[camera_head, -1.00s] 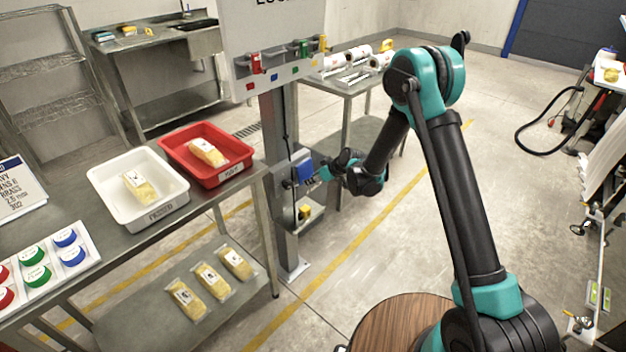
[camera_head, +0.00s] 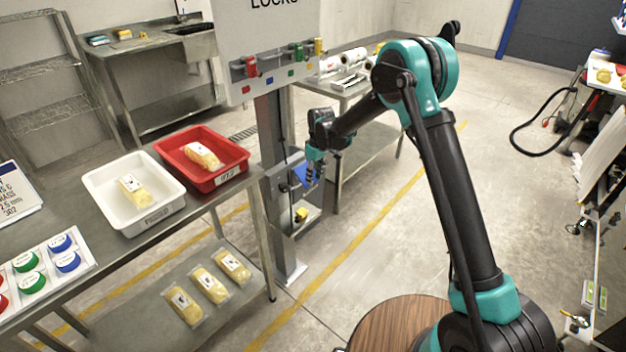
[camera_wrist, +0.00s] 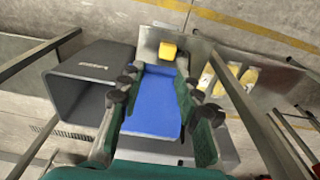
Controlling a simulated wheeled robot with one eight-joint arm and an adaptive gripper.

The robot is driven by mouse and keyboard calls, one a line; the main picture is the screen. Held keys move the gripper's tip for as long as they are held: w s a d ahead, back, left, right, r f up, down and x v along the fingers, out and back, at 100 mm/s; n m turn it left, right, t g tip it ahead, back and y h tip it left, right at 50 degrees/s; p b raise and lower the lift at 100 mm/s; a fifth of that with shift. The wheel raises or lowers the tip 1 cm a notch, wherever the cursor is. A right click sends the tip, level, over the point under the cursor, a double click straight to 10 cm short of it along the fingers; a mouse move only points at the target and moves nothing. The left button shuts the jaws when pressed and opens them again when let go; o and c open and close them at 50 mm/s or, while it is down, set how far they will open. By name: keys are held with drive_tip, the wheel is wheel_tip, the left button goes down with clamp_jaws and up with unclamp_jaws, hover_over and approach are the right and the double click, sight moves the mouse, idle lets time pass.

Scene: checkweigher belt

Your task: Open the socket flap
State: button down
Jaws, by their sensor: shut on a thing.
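The blue socket flap (camera_head: 299,177) is on the grey post below the locks board. It looks tilted outward from the post in the head view. My gripper (camera_head: 314,178) is at the flap, pointing down. In the wrist view the flap (camera_wrist: 155,98) fills the space between the two fingers of my gripper (camera_wrist: 155,92), which are shut on its side edges. The socket behind the flap is hidden.
A small shelf with a yellow block (camera_head: 301,214) is below the flap; the block also shows in the wrist view (camera_wrist: 168,50). The locks board (camera_head: 270,60) is above. A table with a red tray (camera_head: 240,160) stands left.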

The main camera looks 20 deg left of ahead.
drive_tip(key=shift+d+r, duration=0.1)
drive_tip(key=shift+r, duration=0.9)
drive_tip(key=shift+a+r+h, duration=0.25)
drive_tip(key=shift+r+h, duration=0.35)
drive_tip(key=shift+h, duration=0.1)
drive_tip(key=shift+w+r+g, duration=0.1)
drive_tip(key=shift+r+g, duration=0.15)
drive_tip(key=shift+g, duration=0.05)
drive_tip(key=shift+a+r, duration=0.2)
drive_tip(key=shift+r, duration=0.35)
drive_tip(key=c, duration=1)
unclamp_jaws()
drive_tip(key=shift+d+f, duration=0.1)
drive_tip(key=shift+c, duration=0.2)
wheel_tip(320, 180, up, 8)
drive_tip(key=shift+f, duration=0.25)
